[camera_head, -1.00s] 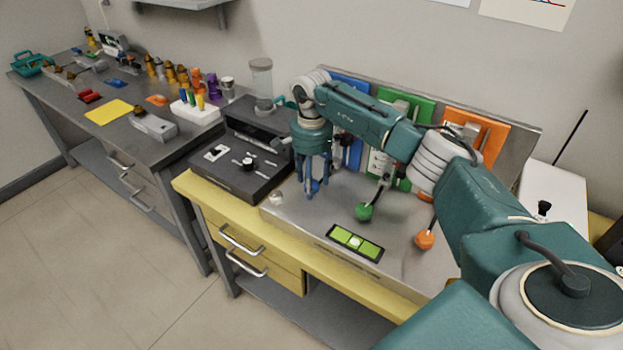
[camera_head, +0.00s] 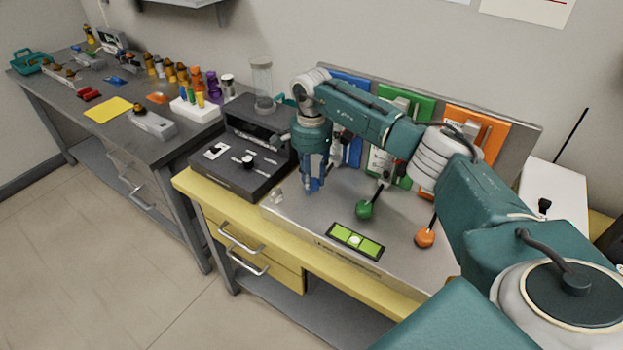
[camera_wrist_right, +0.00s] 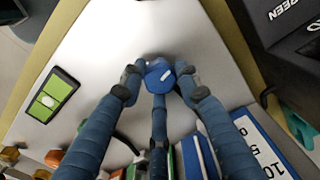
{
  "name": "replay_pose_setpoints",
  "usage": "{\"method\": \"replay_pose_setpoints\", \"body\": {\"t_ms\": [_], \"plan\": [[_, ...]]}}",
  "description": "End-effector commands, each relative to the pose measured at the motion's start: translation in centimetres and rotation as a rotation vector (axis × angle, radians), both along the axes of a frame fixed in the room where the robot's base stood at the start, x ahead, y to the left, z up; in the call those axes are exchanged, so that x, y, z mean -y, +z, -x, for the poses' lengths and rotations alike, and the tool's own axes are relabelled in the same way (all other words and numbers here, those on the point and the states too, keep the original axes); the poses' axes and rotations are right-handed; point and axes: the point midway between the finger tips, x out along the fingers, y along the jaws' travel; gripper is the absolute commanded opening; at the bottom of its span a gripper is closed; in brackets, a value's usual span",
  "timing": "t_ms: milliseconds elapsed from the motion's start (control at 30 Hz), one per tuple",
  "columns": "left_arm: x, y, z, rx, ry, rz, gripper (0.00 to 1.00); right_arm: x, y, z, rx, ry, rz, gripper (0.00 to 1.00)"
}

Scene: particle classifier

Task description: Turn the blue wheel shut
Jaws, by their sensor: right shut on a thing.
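The blue wheel (camera_wrist_right: 160,76) is a small blue knob with a white mark on top, seen in the right wrist view. My right gripper (camera_wrist_right: 160,84) points down at it, with its blue-grey fingers closed around it from several sides. In the head view, my right gripper (camera_head: 314,187) is low over the left part of the metal panel and mostly hides the wheel. A blue plate (camera_head: 352,150) stands behind it, partly covered by my arm. My left gripper is not in view.
A green-knobbed lever (camera_head: 365,209) and an orange-knobbed lever (camera_head: 424,237) stand to the right. A green level indicator (camera_head: 355,241) lies at the panel's front. A dark control box (camera_head: 240,160) stands close to the left of my gripper.

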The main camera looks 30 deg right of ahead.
Motion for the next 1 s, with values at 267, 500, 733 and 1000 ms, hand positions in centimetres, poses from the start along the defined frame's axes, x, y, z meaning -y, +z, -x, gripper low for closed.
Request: {"method": "replay_pose_setpoints", "body": {"t_ms": [267,500,733,1000], "plan": [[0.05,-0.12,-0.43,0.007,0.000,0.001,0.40,0.05,0.09,-0.07,0.002,-0.231,0.001,0.06],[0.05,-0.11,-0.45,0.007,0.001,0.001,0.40,0.04,0.12,-0.09,0.003,-0.461,0.000,0.06],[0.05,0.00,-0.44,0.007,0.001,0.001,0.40,0.08,0.14,-0.07,0.003,-0.679,0.001,0.06],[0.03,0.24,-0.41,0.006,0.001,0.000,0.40,0.07,0.20,-0.10,0.004,-0.936,0.000,0.06]]}}
